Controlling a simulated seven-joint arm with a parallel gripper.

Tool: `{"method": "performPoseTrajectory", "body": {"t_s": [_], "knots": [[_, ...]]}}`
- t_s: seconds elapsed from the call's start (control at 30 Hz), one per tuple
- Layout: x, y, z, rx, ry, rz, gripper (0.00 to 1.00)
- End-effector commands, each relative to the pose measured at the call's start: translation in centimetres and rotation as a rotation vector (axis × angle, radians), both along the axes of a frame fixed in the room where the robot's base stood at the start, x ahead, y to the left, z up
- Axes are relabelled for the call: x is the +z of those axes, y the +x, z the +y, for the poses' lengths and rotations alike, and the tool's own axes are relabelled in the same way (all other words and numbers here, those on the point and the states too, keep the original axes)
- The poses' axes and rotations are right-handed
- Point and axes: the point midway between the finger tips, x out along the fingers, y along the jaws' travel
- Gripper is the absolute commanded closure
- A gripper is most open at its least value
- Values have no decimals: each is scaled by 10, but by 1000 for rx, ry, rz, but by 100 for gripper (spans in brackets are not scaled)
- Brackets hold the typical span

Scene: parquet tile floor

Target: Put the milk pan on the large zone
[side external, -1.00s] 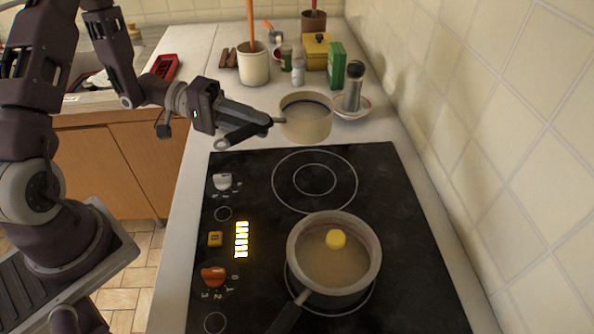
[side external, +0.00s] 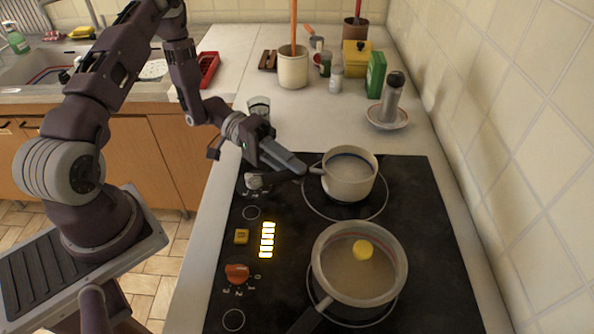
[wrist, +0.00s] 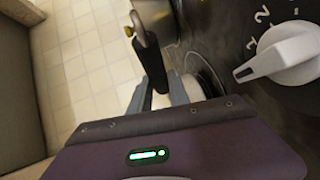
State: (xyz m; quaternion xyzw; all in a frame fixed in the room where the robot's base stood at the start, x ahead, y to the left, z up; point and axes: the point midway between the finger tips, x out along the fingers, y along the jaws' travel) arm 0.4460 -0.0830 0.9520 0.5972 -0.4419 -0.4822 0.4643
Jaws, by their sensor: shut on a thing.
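The milk pan, a small cream pan (side external: 350,182), is upright over the back cooking zone (side external: 384,205) of the black hob, inside its outer ring in the side view. I cannot tell whether its base touches the glass. My gripper (side external: 302,170) is shut on the pan's handle, at the pan's left side. The fingers hide most of the handle. In the wrist view, a dark handle-like piece (wrist: 151,62) shows near my gripper's fingers (wrist: 165,92), and the pan's body is hard to make out.
A larger pot (side external: 318,262) with a yellow lump (side external: 363,250) inside stands on the front zone. Knobs, including a white one (wrist: 285,55) and an orange one (side external: 237,273), line the hob's left side. A saucer with a grinder (side external: 392,97) stands behind, near the tiled wall.

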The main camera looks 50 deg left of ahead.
Motion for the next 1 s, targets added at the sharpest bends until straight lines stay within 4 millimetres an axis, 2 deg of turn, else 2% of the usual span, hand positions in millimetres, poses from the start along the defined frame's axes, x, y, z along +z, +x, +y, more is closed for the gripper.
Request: {"method": "performPoseTrajectory", "body": {"t_s": [0.1,0.4,0.43,0.5,0.53,0.87,1.0], "knots": [[-9,0,-1,-1,-4,-5,100],[-11,0,-1,-1,-4,-5,100],[-12,0,0,0,-1,-2,72],[-11,0,0,0,-1,-2,58],[-11,0,0,0,-1,-2,56],[-14,0,1,-1,0,-1,56],[-9,-5,30,6,2,-3,56]]}}
